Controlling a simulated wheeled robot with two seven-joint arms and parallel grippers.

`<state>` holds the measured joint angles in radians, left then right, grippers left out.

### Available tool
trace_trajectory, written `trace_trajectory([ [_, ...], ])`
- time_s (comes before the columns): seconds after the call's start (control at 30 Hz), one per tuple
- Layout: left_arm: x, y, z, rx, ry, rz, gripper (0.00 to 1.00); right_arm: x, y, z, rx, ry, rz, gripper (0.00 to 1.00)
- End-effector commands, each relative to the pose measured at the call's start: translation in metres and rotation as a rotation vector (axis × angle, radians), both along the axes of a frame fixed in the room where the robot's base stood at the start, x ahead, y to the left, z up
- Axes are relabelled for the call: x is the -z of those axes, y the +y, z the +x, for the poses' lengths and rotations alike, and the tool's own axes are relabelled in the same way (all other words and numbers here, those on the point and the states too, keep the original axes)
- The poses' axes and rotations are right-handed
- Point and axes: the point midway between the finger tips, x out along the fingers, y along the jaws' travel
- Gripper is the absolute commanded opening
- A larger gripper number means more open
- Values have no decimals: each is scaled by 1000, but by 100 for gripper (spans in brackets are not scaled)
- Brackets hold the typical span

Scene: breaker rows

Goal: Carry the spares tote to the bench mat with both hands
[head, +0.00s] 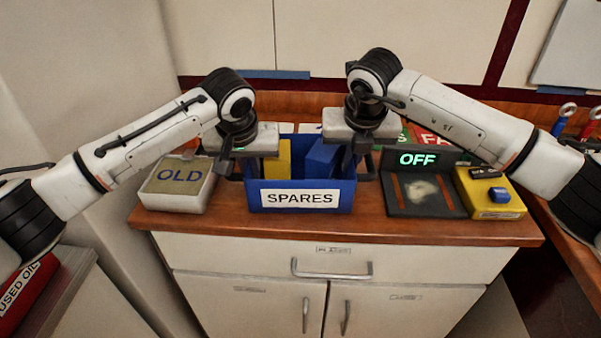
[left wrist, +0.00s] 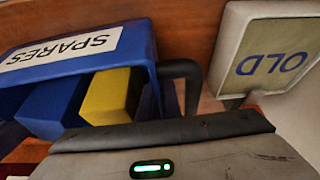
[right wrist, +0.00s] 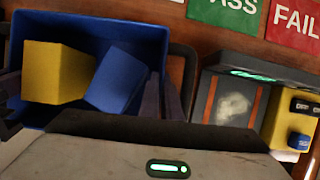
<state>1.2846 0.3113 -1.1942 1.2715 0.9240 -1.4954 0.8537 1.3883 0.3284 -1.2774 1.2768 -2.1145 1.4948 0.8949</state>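The blue spares tote (head: 255,195), labelled SPARES, stands upright on the wooden counter. It holds a yellow block (head: 284,158) and a blue block (head: 321,158). It has a dark loop handle at each end, seen at the left end (left wrist: 190,80) and right end (right wrist: 189,75). My left gripper (head: 246,172) points down at the tote's left end. My right gripper (head: 356,168) points down at its right end, its dark fingers (right wrist: 163,92) apart near the wall and inside the handle bar. Both appear open; their bodies partly hide the fingers. I cannot make out the bench mat.
A box marked OLD (head: 180,183) stands left of the tote. A dark tester showing OFF (head: 418,160) and a yellow box with a blue button (head: 490,197) stand to the right. PASS and FAIL cards lie behind. A red USED OIL container (head: 25,290) is at lower left.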

Motion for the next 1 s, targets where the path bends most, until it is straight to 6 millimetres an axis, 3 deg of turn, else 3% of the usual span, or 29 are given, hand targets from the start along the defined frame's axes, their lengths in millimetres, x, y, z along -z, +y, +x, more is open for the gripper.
trace_trajectory([
  [0.37,-13,1,1,-3,-4,-1,0,-12,-1,1,2,-5,0,0],
  [0.8,-50,1,1,-3,-4,-1,0,-50,-1,1,3,-4,-1,0],
  [1.0,-53,1,1,-3,-4,0,0,-53,-1,1,3,-4,-1,0],
])
